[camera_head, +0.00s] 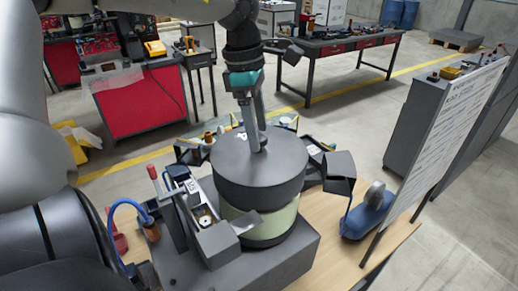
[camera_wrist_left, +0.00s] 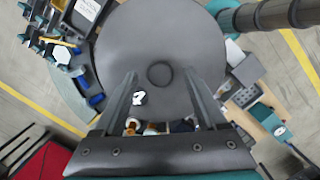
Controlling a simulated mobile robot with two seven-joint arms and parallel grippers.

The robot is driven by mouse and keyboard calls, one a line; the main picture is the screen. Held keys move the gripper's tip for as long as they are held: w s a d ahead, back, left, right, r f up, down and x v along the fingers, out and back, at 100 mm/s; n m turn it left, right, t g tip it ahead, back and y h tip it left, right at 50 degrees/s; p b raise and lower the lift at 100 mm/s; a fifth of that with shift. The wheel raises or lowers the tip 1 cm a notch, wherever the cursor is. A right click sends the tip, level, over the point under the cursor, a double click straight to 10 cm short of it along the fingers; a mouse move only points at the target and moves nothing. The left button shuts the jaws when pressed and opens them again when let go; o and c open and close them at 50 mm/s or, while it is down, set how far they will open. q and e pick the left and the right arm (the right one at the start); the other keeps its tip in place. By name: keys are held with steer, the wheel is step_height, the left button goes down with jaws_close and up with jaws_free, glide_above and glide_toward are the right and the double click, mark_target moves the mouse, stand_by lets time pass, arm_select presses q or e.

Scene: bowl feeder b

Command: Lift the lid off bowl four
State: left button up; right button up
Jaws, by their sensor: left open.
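A round dark grey lid (camera_head: 285,165) sits level on a pale green bowl (camera_head: 236,219) of the feeder. No number for the bowl is readable in the head view. In the left wrist view the lid (camera_wrist_left: 215,50) is a large grey disc with a round knob (camera_wrist_left: 159,74) at its middle and a small white mark near the left finger. My left gripper (camera_head: 257,147) points down over the lid's middle. In the wrist view its open fingers (camera_wrist_left: 160,77) lie on either side of the knob; contact cannot be told. My right gripper is not in view.
The feeder base (camera_head: 270,268) stands on a wooden table (camera_head: 385,250). A linear track (camera_head: 212,238) is at the front left, a dark box (camera_head: 338,170) and blue device (camera_head: 370,213) at the right. A white board (camera_head: 455,125) rises beyond the right edge.

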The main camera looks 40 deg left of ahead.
arm_select(q)
steer(key=shift+w+d+f, duration=0.1)
steer(key=shift+d+f, duration=0.1)
steer(key=shift+f, duration=1.05)
steer(key=shift+c, duration=0.3)
jaws_close()
